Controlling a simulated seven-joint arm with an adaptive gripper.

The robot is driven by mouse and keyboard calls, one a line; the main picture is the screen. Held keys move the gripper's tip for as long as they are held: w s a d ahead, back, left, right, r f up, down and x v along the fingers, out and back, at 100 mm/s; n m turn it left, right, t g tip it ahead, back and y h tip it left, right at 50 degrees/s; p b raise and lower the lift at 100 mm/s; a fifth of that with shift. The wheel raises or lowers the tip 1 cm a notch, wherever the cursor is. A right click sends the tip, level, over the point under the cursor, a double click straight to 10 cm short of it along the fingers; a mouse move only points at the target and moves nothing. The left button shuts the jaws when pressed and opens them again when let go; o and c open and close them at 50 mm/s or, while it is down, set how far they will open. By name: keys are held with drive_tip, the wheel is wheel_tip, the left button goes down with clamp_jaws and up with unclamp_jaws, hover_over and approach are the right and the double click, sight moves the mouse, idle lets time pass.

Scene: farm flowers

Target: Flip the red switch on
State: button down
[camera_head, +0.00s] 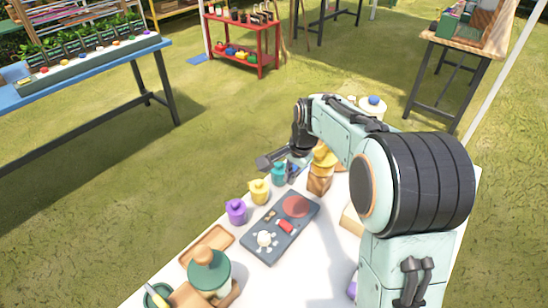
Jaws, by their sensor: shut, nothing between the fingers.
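A dark grey panel (258,250) lies on the white table. It carries a small red switch (286,227) near its middle, a flat red disc (296,206) at its far end and a white knob (265,240) at its near end. I cannot tell the switch's position at this size. My gripper (263,162) is shut and empty. It is beyond the panel, past the table's far left edge, and apart from the switch. My arm covers the right part of the table.
Purple (236,211), yellow (259,191) and teal (279,173) jars line the table's left edge beside the panel. A wooden block with a yellow top (320,178) stands beyond the panel. A green-lidded jar (209,272) and a wooden tray (207,245) are nearer.

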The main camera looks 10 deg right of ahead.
sight(286, 225)
drive_tip(key=shift+s+d+f+g, duration=0.15)
drive_tip(key=shift+f+g, duration=0.1)
drive_tip(key=shift+f, duration=0.65)
drive_tip(key=shift+s+f+g, duration=0.15)
drive_tip(key=shift+f+g, duration=0.1)
drive_tip(key=shift+f, duration=0.65)
drive_tip(key=shift+f, duration=0.15)
drive_tip(key=f, duration=0.4)
drive_tip(key=w+a+f, duration=0.1)
drive_tip(key=f, duration=0.8)
drive_tip(key=shift+w+a+f, duration=0.25)
drive_tip(key=shift+w+f, duration=0.05)
drive_tip(key=shift+f, duration=0.2)
drive_tip(key=shift+s+d+r, duration=0.25)
drive_tip(key=shift+s+d, duration=0.25)
